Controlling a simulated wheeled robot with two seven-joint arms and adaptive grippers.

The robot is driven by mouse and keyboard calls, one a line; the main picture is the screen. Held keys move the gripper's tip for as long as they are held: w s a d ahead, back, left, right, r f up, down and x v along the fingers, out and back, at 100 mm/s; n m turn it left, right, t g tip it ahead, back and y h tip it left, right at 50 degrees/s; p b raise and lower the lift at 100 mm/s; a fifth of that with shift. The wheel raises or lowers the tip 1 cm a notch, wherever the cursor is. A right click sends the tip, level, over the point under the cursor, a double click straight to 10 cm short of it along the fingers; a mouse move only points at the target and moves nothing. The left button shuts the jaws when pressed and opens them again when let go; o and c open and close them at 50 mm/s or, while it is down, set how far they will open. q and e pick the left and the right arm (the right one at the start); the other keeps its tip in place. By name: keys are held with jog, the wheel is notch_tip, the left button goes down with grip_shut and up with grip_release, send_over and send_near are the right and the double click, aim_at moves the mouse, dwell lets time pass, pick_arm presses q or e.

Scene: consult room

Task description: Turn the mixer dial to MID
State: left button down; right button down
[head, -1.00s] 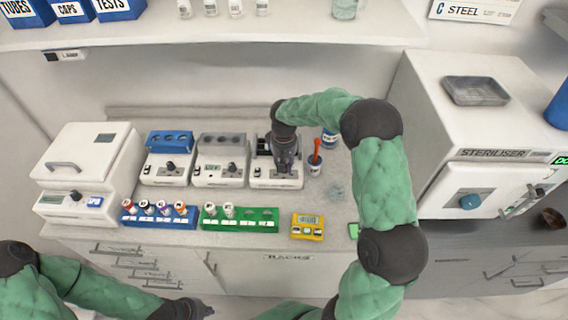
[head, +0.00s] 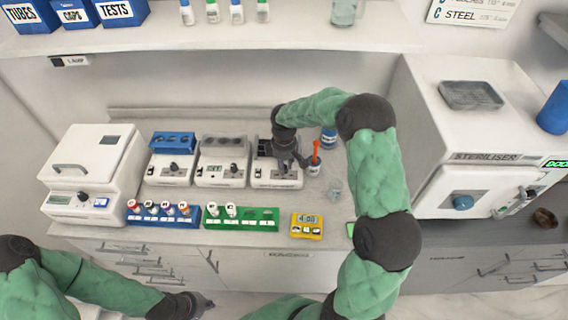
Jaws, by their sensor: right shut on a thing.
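Three small white bench devices stand in a row on the counter. The right one (head: 262,182) has a dark top, and my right gripper (head: 287,165) is over its front face. The gripper is shut on what appears to be that device's dial, which the fingers hide. I take this device as the mixer; its lettering, including any MID mark, is too small to read. The blue-topped device (head: 160,175) and the grey-topped device (head: 215,178) each show a dark front knob. My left gripper (head: 205,304) is low at the front, away from the counter devices; its fingers are unclear.
A blue rack (head: 165,222) with several tubes and a green rack (head: 262,224) stand in front of the devices. A yellow timer (head: 307,226) is right of them. A steriliser (head: 470,190) is at right.

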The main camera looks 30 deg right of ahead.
jog(key=shift+n, duration=0.6)
jog(key=c, duration=1)
grip_release()
notch_tip(320, 180, up, 12)
